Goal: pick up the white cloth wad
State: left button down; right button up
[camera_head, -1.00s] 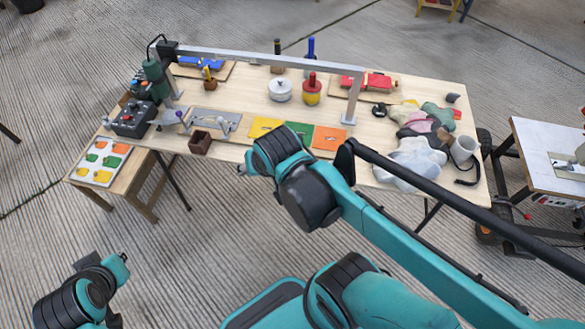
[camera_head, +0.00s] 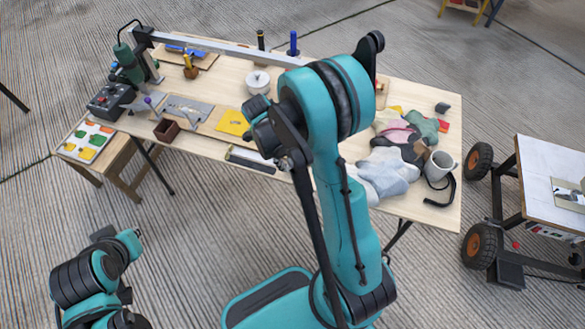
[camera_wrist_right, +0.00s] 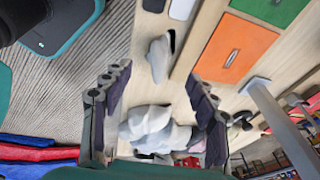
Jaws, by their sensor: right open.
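The white cloth wad (camera_head: 390,172) lies crumpled near the right front edge of the wooden table (camera_head: 222,75), in front of other cloths. In the right wrist view the white wad (camera_wrist_right: 150,125) lies beyond the open fingers, and it shows in the gap between them. My right gripper (camera_wrist_right: 157,80) is open and empty, with one dark finger on each side of that gap. In the head view my right arm covers the table's middle and I cannot make out its fingers. My left arm is at lower left; its fingers do not show.
Pink (camera_head: 395,133), green (camera_head: 424,126) and dark cloths lie behind the wad. An orange panel (camera_wrist_right: 236,48) shows in the wrist view. A wheeled cart (camera_head: 545,160) stands at right.

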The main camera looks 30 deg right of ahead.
aim_at(291, 165)
jog(key=shift+b+x, duration=0.3)
jog(key=shift+x, duration=0.7)
jog(key=b+x, duration=0.2)
jog(key=x, duration=0.1)
jog(key=shift+f, duration=0.7)
jog(key=shift+s+r, duration=0.1)
jog(key=c, duration=1.1)
